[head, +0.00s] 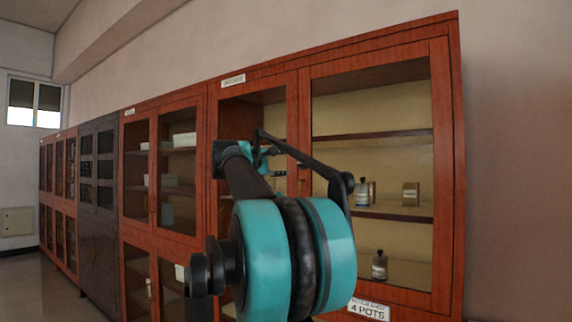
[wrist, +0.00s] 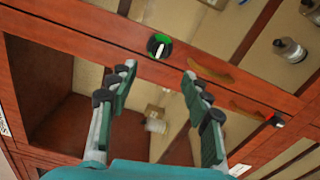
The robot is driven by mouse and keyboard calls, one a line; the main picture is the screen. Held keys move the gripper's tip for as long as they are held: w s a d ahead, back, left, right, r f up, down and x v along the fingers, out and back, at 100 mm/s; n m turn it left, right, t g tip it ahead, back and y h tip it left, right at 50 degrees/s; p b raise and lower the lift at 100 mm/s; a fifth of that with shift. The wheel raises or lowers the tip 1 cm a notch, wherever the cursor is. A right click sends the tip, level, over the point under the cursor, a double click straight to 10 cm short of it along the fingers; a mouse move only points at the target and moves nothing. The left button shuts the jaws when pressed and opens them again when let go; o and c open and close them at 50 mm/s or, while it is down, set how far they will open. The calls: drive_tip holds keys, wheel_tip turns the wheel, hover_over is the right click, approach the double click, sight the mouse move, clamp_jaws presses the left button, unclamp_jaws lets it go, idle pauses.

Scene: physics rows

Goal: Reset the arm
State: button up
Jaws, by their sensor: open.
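My arm (head: 293,255), teal and black, reaches forward from the bottom of the head view toward a red-brown glass-fronted cabinet (head: 447,150). My gripper (head: 264,158) is small there and partly hidden by the arm links. In the wrist view my gripper (wrist: 158,78) is open, its two green and grey fingers spread apart with nothing between the tips. The cabinet's red frame (wrist: 110,48) lies beyond the fingers. Whether the fingers touch it cannot be told.
A bottle (head: 362,192) and a small box (head: 411,194) stand on a cabinet shelf, with another bottle (head: 380,266) below. The wrist view shows a round green and black knob (wrist: 159,46) and a brass-coloured handle (wrist: 210,70). More cabinets (head: 98,165) line the wall leftward.

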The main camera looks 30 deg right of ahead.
idle(0.5)
drive_tip(key=s+a+f+m+g+y, duration=0.1)
drive_tip(key=s+a+f+y, duration=0.2)
drive_tip(key=f, duration=1)
drive_tip(key=s+a+f+m+y, duration=0.15)
drive_tip(key=a+f, duration=0.35)
drive_tip(key=f, duration=0.8)
drive_tip(key=s+a+f+m+g+y, duration=0.15)
drive_tip(key=a+f+y, duration=0.3)
drive_tip(key=f, duration=0.85)
drive_tip(key=s+a+f+y, duration=0.2)
drive_tip(key=s+a+f, duration=0.4)
drive_tip(key=f, duration=0.3)
drive_tip(key=s+a+f+m+y, duration=0.1)
drive_tip(key=s+a+f+y, duration=0.2)
drive_tip(key=s+a+f, duration=0.3)
drive_tip(key=s+a+f+m+y, duration=0.1)
drive_tip(key=s+a+f+y, duration=0.1)
drive_tip(key=s+a+f, duration=0.4)
wheel_tip(320, 180, down, 6)
drive_tip(key=shift+a+r+y, duration=0.2)
drive_tip(key=shift+a+y, duration=0.1)
drive_tip(key=shift+a, duration=0.7)
